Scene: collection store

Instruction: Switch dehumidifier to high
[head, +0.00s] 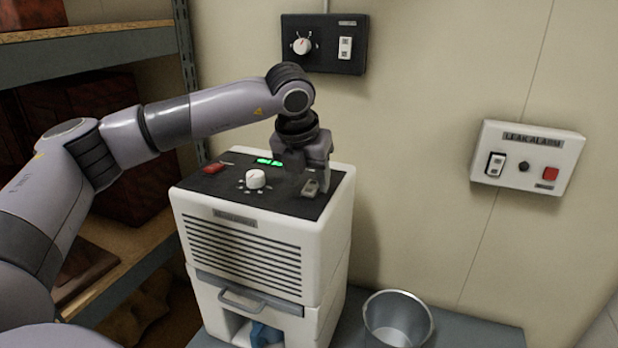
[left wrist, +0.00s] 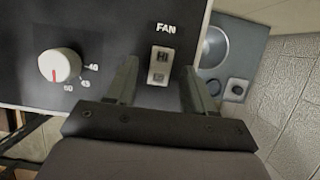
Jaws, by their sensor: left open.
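The white dehumidifier (head: 262,222) has a black top panel with a white dial (head: 255,179), a red switch (head: 213,168) and a lit green display (head: 268,161). Its fan switch (head: 310,187) is a small light rocker at the panel's right end. In the left wrist view the fan switch (left wrist: 160,66) sits under the word FAN, with HI on its upper half. I cannot tell which half is pressed in. My left gripper (head: 312,183) points down over the switch. Its open, empty fingers (left wrist: 159,72) are on either side of the switch. My right gripper is out of view.
A metal bucket (head: 397,318) stands right of the dehumidifier on a grey surface (head: 470,335). A black control box (head: 325,44) and a white leak alarm box (head: 527,157) are on the wall. Shelving (head: 95,42) with dark boxes is at the left.

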